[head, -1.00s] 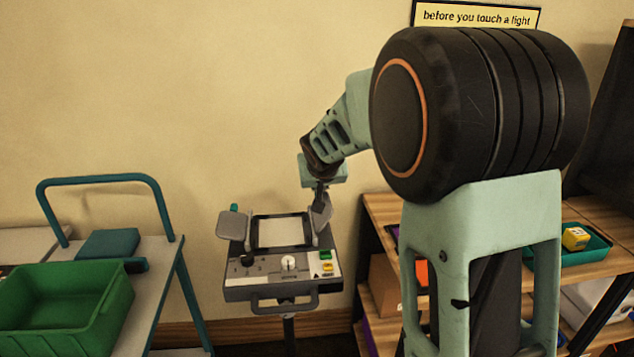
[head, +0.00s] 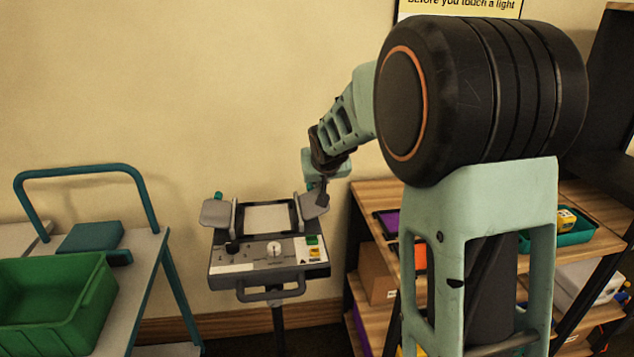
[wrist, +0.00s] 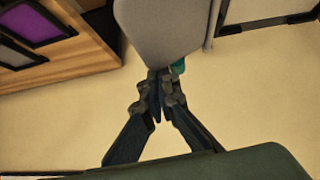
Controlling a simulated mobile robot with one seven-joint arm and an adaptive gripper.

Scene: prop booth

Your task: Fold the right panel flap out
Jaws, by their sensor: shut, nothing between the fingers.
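The control panel (head: 270,258) stands on a post, with a pale screen (head: 268,218) in a dark frame. Its right flap (head: 312,207) is a grey plate leaning outward to the right of the screen, partly hidden by my gripper (head: 323,195). The left flap (head: 216,213) is spread out on the other side. In the wrist view the right flap (wrist: 165,28) fills the top middle, with a teal tab (wrist: 178,67) at its edge. My gripper (wrist: 161,82) is shut and empty, its tips at the flap's outer edge; contact is unclear.
A trolley (head: 135,285) with a green bin (head: 55,300) stands at the left. A wooden shelf (head: 370,190) with boxes and trays is close to the panel's right. The wall (head: 230,90) is behind. Open space lies between trolley and panel.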

